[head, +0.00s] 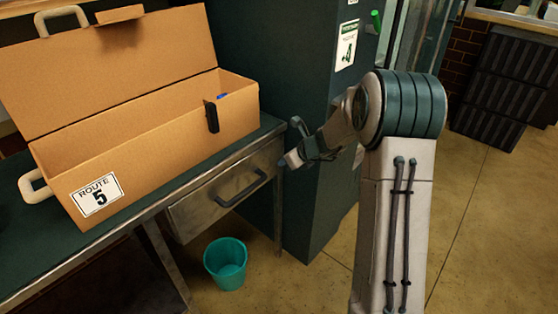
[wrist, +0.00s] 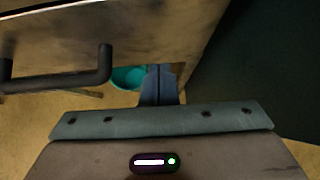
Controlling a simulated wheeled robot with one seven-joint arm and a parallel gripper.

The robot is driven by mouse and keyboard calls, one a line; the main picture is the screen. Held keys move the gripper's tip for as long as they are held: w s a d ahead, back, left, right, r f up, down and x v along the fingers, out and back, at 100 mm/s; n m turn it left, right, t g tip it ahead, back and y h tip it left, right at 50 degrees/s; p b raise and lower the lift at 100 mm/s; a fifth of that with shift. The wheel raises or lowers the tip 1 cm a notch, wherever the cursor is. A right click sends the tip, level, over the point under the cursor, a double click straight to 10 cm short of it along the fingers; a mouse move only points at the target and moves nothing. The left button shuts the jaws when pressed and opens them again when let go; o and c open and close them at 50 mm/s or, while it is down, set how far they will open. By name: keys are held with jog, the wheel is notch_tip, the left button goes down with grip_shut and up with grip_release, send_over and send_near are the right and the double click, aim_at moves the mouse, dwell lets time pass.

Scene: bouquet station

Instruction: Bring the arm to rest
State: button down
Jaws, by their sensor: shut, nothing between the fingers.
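My gripper (head: 286,162) is at the end of my raised, bent arm in the head view, close to the right end of a bench drawer (head: 225,195). It is shut and empty. In the wrist view its fingers (wrist: 159,85) are together and point toward the floor area beside the drawer. The drawer's dark handle (wrist: 60,80) is to the left of the fingers there, apart from them.
An open cardboard box (head: 150,140) labelled Route 5 stands on the bench (head: 30,245). A dark green cabinet (head: 300,100) stands right behind my gripper. A teal bin (head: 226,264) is on the floor below. Dark crates (head: 508,85) stand at the back right. Floor at right is clear.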

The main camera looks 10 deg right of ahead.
jog(key=p+v, duration=0.3)
jog(key=v, duration=0.7)
jog(key=s+a+r+n+g+h+p, duration=0.1)
jog(key=s+a+r+n+g+p, duration=0.15)
jog(key=s+r+n+p, duration=0.4)
jog(key=s+a+r+n+g+h+p, duration=0.1)
jog(key=s+a+r+n+p, duration=0.2)
jog(key=s+r+n, duration=0.6)
jog(key=s+d+r+n+h+p, duration=0.1)
jog(key=s+r+n+h+p, duration=0.1)
jog(key=s+n, duration=0.4)
jog(key=s+d+r+n+h+p, duration=0.2)
jog(key=s+r+n+p, duration=0.2)
jog(key=s, duration=0.5)
jog(key=shift+s+r+n, duration=0.3)
jog(key=shift+r+n, duration=0.4)
jog(key=shift+n, duration=0.35)
